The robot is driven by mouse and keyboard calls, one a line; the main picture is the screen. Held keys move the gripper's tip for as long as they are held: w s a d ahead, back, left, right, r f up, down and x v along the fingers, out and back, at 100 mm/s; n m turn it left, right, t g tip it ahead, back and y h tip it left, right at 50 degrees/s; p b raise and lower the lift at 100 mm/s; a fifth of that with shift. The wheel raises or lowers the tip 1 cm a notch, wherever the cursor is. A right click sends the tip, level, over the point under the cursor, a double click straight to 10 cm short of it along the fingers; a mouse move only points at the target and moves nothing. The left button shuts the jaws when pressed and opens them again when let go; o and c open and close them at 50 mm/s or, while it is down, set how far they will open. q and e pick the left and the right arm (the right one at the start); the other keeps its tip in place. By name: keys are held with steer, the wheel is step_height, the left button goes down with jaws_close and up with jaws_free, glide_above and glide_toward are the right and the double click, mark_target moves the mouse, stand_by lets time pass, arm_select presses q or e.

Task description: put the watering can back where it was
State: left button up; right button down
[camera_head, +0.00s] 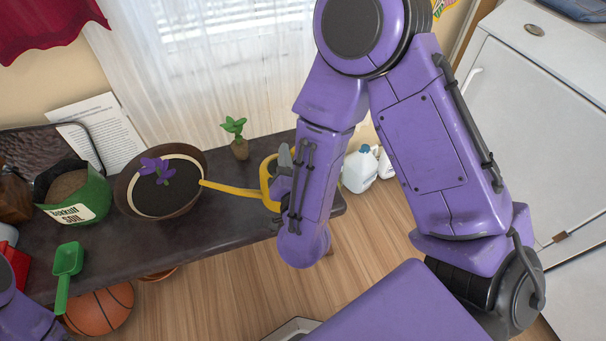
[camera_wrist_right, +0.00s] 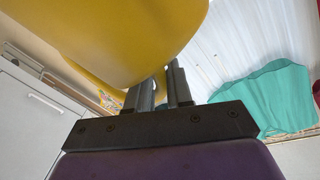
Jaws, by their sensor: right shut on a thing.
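The yellow watering can (camera_head: 240,190) is at the right end of the dark table, its long spout pointing left to the rim of the brown plant pot (camera_head: 127,195). My right gripper (camera_head: 284,175) is shut on it, partly hidden behind my purple right arm. In the right wrist view the can's yellow body (camera_wrist_right: 125,40) fills the upper left, and the fingers of my right gripper (camera_wrist_right: 160,90) reach up behind it. I cannot tell whether the can touches the table. My left gripper is out of view; only part of my left arm shows at lower left.
The dark table (camera_head: 130,240) also holds a soil bag (camera_head: 85,198), a green scoop (camera_head: 67,262) at the front edge and a small potted plant (camera_head: 238,140) behind the can. White jugs (camera_head: 360,170) stand beyond the right end. A basketball (camera_head: 100,308) lies below.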

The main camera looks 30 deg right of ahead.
steer(key=shift+s+d+f+m+h+b, duration=0.25)
steer(key=shift+s+f+m+h+b, duration=0.2)
steer(key=shift+f+h, duration=0.2)
steer(key=shift+w+d+f+g, duration=0.15)
steer(key=shift+d+g, duration=0.1)
steer(key=shift+g, duration=0.05)
arm_select(q)
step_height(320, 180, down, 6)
steer(key=b, duration=0.3)
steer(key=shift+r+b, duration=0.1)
steer(key=shift+b, duration=0.3)
arm_select(e)
steer(key=w+d+f, duration=0.8)
steer(key=d+f, duration=0.2)
steer(key=f, duration=0.2)
steer(key=shift+w+d+f, duration=0.15)
steer(key=shift+f, duration=0.1)
steer(key=shift+f, duration=0.15)
steer(key=c, duration=1)
jaws_free()
